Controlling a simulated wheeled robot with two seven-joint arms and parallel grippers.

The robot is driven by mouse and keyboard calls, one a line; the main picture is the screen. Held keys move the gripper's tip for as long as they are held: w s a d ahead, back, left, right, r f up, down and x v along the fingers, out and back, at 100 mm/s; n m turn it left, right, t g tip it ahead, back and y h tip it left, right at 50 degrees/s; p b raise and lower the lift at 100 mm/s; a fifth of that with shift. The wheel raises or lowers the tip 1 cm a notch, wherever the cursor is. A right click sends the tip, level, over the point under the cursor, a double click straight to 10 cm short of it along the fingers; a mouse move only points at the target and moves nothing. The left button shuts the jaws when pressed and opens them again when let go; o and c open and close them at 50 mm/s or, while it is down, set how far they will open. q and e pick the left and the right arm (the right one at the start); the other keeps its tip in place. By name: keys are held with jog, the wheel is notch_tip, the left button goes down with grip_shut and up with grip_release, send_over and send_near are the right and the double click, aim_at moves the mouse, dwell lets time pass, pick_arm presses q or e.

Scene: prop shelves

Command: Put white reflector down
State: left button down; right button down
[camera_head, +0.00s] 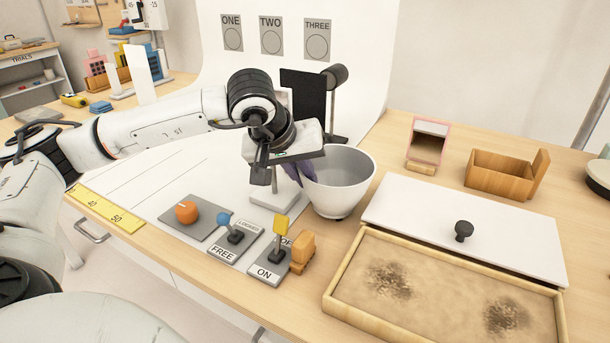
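My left gripper (263,178) points down above a pale stand base (276,203) beside the grey bowl (340,183). Its fingers are partly hidden by its own body, so I cannot tell whether they are open or shut, or hold something. A pale panel edge (285,97) shows just behind the wrist, next to a black upright panel (306,93). A white upright panel (141,72) stands at the back left of the table. I cannot tell which white piece is the reflector. My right gripper is out of view.
Lever switches (236,236) and an orange knob (187,212) sit along the front edge. A purple item (302,166) hangs by the bowl. A sand tray (440,290), white lid (463,215), pink-framed stand (428,144) and wooden box (500,174) occupy the right.

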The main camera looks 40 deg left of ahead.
pick_arm(q)
jog(key=shift+f, duration=0.2)
jog(key=c, duration=1.8)
grip_release()
jog(key=shift+r, duration=0.1)
jog(key=shift+c, duration=0.2)
jog(key=shift+r, duration=0.3)
jog(key=p+v, duration=0.1)
jog(key=v, duration=1)
jog(key=shift+s+r, duration=0.25)
jog(key=shift+r, duration=0.05)
jog(key=shift+d, duration=0.1)
